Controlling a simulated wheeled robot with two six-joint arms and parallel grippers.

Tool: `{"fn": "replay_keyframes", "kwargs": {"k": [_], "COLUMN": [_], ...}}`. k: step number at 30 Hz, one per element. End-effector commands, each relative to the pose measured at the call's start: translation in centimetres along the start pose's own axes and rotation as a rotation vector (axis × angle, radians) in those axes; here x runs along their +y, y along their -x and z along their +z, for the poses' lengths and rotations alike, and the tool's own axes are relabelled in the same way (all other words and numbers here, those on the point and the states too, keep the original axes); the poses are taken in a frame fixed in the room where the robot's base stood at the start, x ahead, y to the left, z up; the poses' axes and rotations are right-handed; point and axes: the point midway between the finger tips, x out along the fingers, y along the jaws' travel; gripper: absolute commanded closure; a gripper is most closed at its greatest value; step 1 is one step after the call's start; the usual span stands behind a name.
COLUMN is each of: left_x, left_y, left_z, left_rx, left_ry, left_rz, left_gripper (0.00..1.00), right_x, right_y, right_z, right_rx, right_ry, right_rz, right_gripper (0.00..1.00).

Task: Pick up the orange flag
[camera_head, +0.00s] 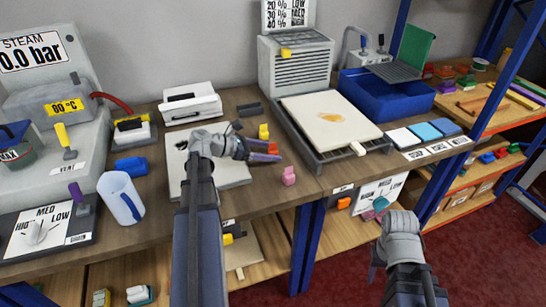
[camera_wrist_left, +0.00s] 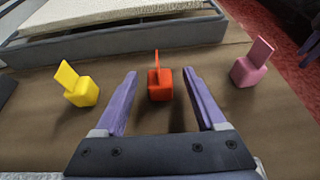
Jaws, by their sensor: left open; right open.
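The orange flag (camera_wrist_left: 160,84), a small block with a thin upright tab, stands on the brown worktop. In the left wrist view it is centred just ahead of and between the open fingers of my left gripper (camera_wrist_left: 160,75), with a gap on each side. In the head view the flag (camera_head: 272,147) is partly hidden by my left gripper (camera_head: 263,151). A yellow flag (camera_wrist_left: 80,86) stands to its left and a pink flag (camera_wrist_left: 249,68) to its right. My right gripper (camera_head: 377,262) is open and empty, low in front of the bench.
A grey-framed tray with a cream slab (camera_head: 325,120) lies behind the flags. A white board (camera_head: 235,177) lies under my left arm. A translucent blue-white cup (camera_head: 121,198) stands at left, and a blue bin (camera_head: 375,92) stands at back right.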

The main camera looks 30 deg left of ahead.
Motion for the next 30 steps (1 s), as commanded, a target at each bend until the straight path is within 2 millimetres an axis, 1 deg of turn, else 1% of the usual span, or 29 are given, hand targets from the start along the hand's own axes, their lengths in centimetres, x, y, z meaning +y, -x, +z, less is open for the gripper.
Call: {"fn": "replay_keyframes", "kwargs": {"k": [1,3,10,11,27,30], "left_x": [0.03,0.01,0.03,0.03,0.03,0.03], "left_y": [-0.95,-1.66,-1.82,-1.81,-1.79,-1.79], "left_z": [-0.29,-0.20,-0.02,-0.01,-0.03,-0.03], "left_rx": [0.000,0.000,0.000,0.000,0.000,0.000], "left_ry": [-0.001,-0.001,0.000,0.000,0.000,0.000], "left_rz": [-0.001,-0.002,0.001,0.001,0.001,0.001], "left_gripper": [0.28,0.28,0.28,0.30,0.91,1.00], "right_x": [-0.06,-0.08,-0.07,-0.07,-0.07,-0.07], "right_y": [-0.62,-0.81,-0.70,-0.70,-0.70,-0.70], "right_z": [-0.04,-0.05,-0.04,-0.04,-0.04,-0.04], "right_rx": [0.000,0.000,0.000,0.000,0.000,0.000], "right_ry": [0.000,0.000,0.000,0.000,0.000,0.000], "right_rz": [0.000,0.000,0.000,0.000,0.000,0.000], "right_gripper": [0.50,0.50,0.50,0.50,0.50,0.50]}}
